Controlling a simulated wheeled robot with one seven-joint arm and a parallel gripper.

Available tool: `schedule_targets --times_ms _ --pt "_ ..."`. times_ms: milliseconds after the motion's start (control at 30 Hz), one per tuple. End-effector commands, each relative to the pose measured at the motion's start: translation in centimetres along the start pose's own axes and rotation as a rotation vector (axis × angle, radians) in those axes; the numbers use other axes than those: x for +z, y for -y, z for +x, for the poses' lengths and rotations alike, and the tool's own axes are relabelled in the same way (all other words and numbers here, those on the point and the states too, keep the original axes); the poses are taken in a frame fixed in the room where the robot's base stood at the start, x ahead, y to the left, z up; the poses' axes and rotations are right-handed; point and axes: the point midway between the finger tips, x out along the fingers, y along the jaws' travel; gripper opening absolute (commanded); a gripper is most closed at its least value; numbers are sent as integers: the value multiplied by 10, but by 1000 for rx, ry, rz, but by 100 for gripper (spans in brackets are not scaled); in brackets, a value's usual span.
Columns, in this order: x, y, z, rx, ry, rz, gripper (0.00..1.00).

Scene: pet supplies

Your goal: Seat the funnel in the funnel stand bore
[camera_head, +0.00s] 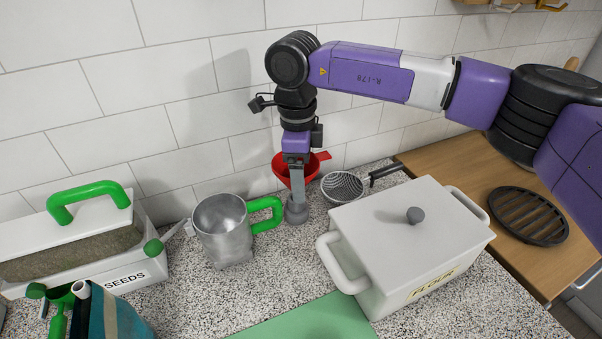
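The red funnel (280,170) is at the back middle of the counter, close to the tiled wall. Its bowl shows behind and on both sides of my gripper (296,185), with a small red tab at the right. My gripper points straight down in front of the funnel. Its fingers are seen edge-on, so I cannot tell whether they are apart or grip the funnel. A grey round piece (296,212), seemingly part of the funnel stand, shows directly below on the counter. The funnel's spout and the stand's bore are hidden, so I cannot tell whether they meet.
A metal cup with a green handle (222,228) stands close on the left. A strainer (343,187) and a lidded white flour box (400,235) are close on the right. A seeds box (80,240), a scoop (58,310) and a green mat (310,320) lie nearer.

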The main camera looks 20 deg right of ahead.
Motion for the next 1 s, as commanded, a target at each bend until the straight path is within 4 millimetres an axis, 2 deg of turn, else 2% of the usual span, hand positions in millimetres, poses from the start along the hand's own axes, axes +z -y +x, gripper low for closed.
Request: schedule_targets --times_ms 1000 --pt "1 0 24 0 1 0 39"
